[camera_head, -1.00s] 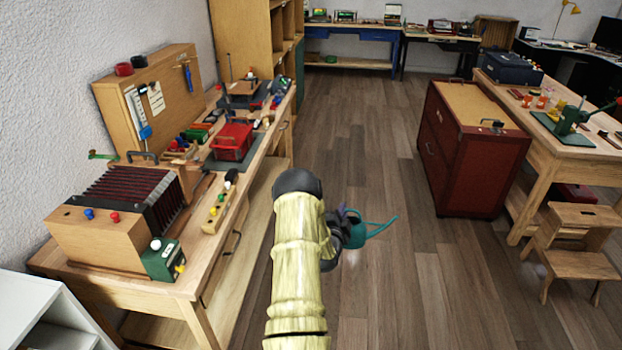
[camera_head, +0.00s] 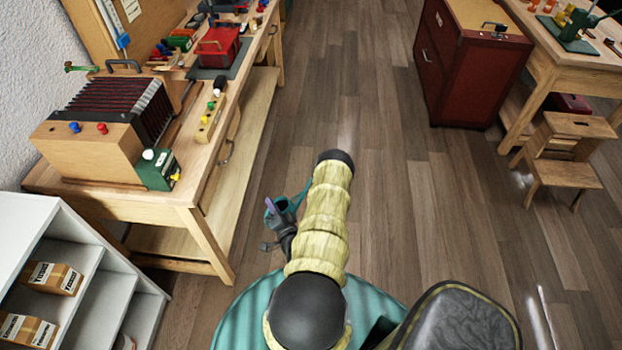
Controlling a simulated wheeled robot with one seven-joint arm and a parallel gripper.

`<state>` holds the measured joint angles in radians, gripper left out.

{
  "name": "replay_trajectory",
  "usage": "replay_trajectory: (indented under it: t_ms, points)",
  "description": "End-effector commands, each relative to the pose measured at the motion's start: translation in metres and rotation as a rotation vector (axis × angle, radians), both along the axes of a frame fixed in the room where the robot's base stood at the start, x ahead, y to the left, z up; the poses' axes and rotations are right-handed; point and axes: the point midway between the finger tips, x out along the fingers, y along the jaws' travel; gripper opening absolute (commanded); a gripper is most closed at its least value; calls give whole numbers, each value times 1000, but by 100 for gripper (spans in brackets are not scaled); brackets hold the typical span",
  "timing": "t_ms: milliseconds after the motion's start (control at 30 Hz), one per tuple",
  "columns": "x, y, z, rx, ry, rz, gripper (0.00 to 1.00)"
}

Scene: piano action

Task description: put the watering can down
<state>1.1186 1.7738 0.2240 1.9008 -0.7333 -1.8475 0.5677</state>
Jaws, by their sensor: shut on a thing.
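The watering can (camera_head: 304,194) is teal and mostly hidden behind my gripper and arm; only thin teal parts of it show, left of my arm. My gripper (camera_head: 276,218) is dark grey and shut on the watering can. It holds the can over the open floor, right of the long workbench. I cannot tell how high the can is or whether it touches anything.
The wooden workbench (camera_head: 180,203) on the left carries an accordion-like bellows (camera_head: 115,105) and a red crate (camera_head: 218,50). A white shelf unit (camera_head: 35,215) stands at the lower left. A red cabinet (camera_head: 468,75) and step stool (camera_head: 560,172) stand right. The middle floor (camera_head: 385,190) is clear.

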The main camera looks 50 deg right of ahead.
Motion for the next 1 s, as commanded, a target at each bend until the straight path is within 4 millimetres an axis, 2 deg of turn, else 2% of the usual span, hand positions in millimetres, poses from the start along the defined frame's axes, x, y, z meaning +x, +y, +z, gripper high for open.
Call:
replay_trajectory:
  t_ms: [33,200,300,400,533,1000]
  points:
    - [12,25,-4,7,-2,56,0]
    - [46,108,8,6,-2,247,0]
    - [59,150,22,6,-2,342,0]
    - [65,178,34,2,-2,404,0]
    - [69,194,44,0,1,439,0]
    - [70,201,44,0,3,453,0]
